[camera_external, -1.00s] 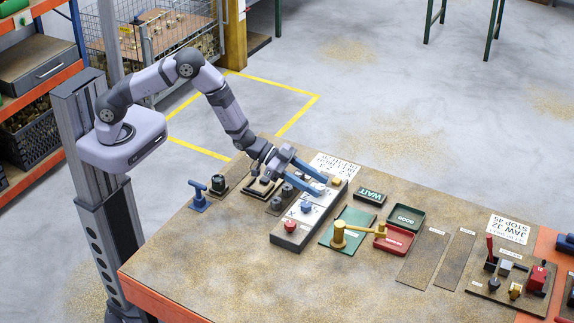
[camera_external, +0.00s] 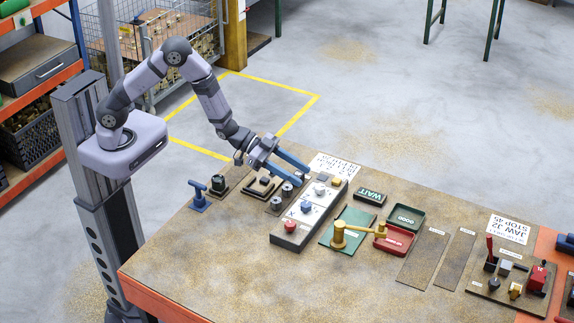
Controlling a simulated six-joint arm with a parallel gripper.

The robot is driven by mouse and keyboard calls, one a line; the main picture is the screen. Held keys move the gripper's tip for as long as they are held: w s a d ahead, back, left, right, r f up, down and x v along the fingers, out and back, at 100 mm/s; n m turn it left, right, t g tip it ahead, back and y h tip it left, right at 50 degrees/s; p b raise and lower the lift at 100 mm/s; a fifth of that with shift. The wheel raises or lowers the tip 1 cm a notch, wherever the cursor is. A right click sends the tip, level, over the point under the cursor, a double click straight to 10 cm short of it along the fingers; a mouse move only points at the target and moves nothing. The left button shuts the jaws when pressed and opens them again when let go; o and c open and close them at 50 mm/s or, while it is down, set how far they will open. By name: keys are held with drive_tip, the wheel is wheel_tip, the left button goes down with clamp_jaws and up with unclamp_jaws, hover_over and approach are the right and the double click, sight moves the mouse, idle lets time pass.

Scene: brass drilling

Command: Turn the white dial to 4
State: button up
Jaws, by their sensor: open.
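The control panel (camera_external: 297,224) is a long box on the workbench. A small white dial (camera_external: 320,189) sits on its pale upper face, above a blue knob (camera_external: 306,206) and a red button (camera_external: 290,226). A yellow piece (camera_external: 337,181) is at the panel's far end. My gripper (camera_external: 306,176) is open, its two blue-grey fingers spread and pointing down to the right, just up-left of the white dial. Nothing shows between the fingers. The dial's markings and its setting are too small to read.
A green mat (camera_external: 347,225) with a brass lever (camera_external: 345,231), a WAIT sign (camera_external: 370,196) and red (camera_external: 393,239) and green trays (camera_external: 405,219) are right. The bench front is clear.

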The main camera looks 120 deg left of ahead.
drive_tip(key=shift+s+r, duration=0.2)
drive_tip(key=shift+s, duration=0.3)
wheel_tip(320, 180, up, 5)
drive_tip(key=n+y, duration=0.5)
drive_tip(key=y, duration=0.2)
hover_over(316, 187)
drive_tip(key=a, duration=0.1)
drive_tip(key=shift+s+a+f+b, duration=0.1)
drive_tip(key=shift+a+f+b, duration=0.05)
drive_tip(key=shift+b, duration=0.2)
drive_tip(key=shift+d+n+g+y, duration=0.25)
drive_tip(key=shift+n+g+y, duration=0.25)
drive_tip(key=shift+y, duration=0.2)
drive_tip(key=shift+d+f+n+g+y, duration=0.1)
drive_tip(key=shift+d+n+g+y, duration=0.25)
drive_tip(key=shift+n+g+y, duration=0.05)
drive_tip(key=s+d+f+n+g, duration=0.1)
drive_tip(key=d, duration=0.1)
drive_tip(key=s+d+f+n+g, duration=0.1)
drive_tip(key=d+f+g, duration=0.1)
drive_tip(key=s+d+f+n+g+y, duration=0.1)
drive_tip(key=d+n+g, duration=0.1)
drive_tip(key=shift+d+f, duration=0.35)
drive_tip(key=shift+d, duration=0.05)
drive_tip(key=shift+a, duration=0.1)
